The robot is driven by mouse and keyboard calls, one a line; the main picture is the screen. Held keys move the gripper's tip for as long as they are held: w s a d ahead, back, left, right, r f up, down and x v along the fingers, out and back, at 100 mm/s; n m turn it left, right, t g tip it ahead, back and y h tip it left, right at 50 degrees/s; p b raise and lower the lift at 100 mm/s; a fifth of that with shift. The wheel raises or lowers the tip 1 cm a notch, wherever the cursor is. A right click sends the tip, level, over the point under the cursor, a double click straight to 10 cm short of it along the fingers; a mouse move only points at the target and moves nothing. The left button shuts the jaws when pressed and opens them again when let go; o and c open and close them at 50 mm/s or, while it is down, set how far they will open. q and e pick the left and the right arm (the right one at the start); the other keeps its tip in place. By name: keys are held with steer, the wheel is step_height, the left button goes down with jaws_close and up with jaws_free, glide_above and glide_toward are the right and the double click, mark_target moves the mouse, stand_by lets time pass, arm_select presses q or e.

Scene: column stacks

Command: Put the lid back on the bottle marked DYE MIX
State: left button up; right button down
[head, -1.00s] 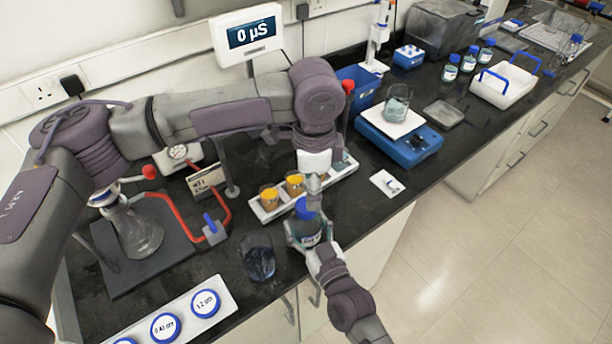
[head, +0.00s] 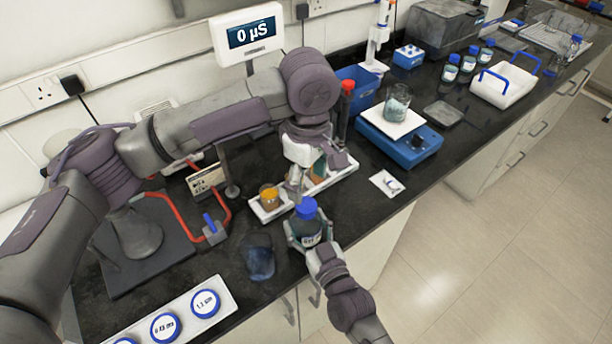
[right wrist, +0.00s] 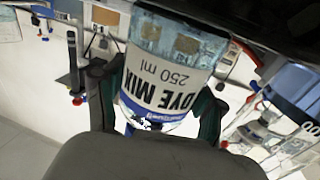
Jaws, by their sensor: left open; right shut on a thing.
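The bottle marked DYE MIX (right wrist: 165,75) fills the middle of the right wrist view, with its label upside down there. In the head view the bottle (head: 308,231) is upright at the counter's front edge. My right gripper (head: 306,243) is shut around its body. A blue lid (head: 306,207) sits on top of the bottle and looks level; I cannot tell how tightly it sits. The lid is hidden in the right wrist view. My left gripper (head: 297,192) is open and empty, just above and behind the lid, pointing down.
A white rack with amber-filled jars (head: 269,196) stands behind the bottle, partly hidden by my left arm. A glass beaker (head: 258,258) is close on the left. A tray of blue-lidded jars (head: 227,290) lies front left. A blue balance (head: 412,145) stands to the right.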

mark_target(306, 205)
arm_select(q)
steer(key=n, duration=0.5)
steer(key=shift+a+r, duration=0.1)
steer(key=shift+a, duration=0.05)
steer(key=shift+f, duration=4.05)
steer(key=shift+c, duration=0.3)
